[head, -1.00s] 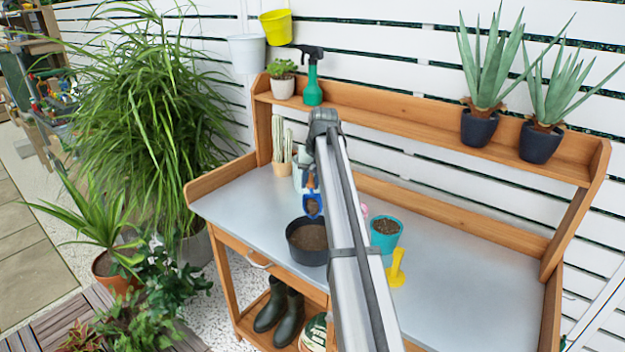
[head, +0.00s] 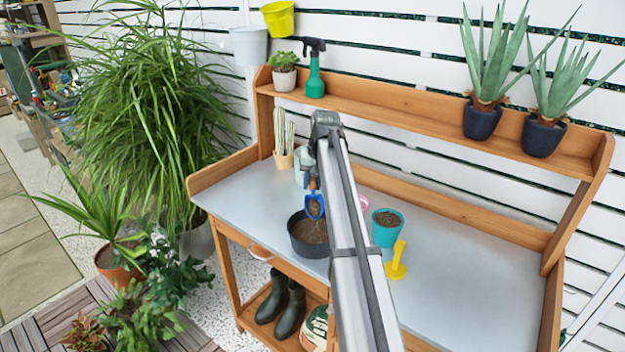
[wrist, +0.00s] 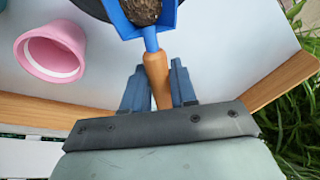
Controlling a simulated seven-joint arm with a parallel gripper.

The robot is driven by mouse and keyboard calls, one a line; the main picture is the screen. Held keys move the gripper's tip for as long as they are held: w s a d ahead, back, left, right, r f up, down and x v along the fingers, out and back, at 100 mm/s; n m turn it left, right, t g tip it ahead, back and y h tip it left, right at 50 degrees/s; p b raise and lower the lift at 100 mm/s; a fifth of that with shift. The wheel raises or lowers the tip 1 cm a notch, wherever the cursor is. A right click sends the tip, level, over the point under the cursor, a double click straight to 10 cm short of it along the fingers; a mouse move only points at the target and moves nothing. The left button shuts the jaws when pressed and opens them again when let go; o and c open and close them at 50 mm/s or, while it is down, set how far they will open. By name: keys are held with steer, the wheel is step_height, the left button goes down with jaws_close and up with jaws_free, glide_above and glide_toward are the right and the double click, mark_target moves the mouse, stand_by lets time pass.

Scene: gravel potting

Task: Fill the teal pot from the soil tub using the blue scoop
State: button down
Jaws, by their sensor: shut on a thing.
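My gripper (wrist: 159,88) is shut on the wooden handle (wrist: 156,75) of the blue scoop (wrist: 168,22). The scoop holds a heap of brown soil (wrist: 142,10). In the head view the scoop (head: 315,206) is at the back of the dark soil tub (head: 310,247), over its rim; I cannot tell its exact height. The tub holds brown soil. The teal pot (head: 386,234) stands to the right of the tub, upright, with brown soil showing inside. My arm hides part of the bench between tub and pot.
A pink pot (wrist: 52,50) lies beside the scoop in the wrist view. A cactus pot (head: 283,160) is at the back left. The bench's right side (head: 480,270) is clear.

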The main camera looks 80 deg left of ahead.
steer(key=shift+f, duration=0.25)
steer(key=shift+s+d+r+y, duration=0.1)
steer(key=shift+d+r+y, duration=0.5)
steer(key=shift+r+y, duration=0.25)
steer(key=shift+d+r+y, duration=0.55)
steer(key=shift+r+y, duration=0.2)
steer(key=shift+y, duration=0.2)
steer(key=shift+d+r+y, duration=0.65)
steer(key=shift+y, duration=0.25)
steer(key=shift+a+f+h, duration=0.15)
steer(key=shift+a+h, duration=0.15)
steer(key=shift+a, duration=0.15)
steer(key=a+f+h, duration=0.2)
steer(key=h, duration=0.1)
steer(key=shift+a+f+h, duration=0.2)
steer(key=shift+a+h, duration=0.1)
steer(key=shift+a+f+h, duration=0.1)
steer(key=shift+f+h, duration=0.4)
steer(key=shift+h, duration=0.1)
steer(key=shift+r, duration=0.1)
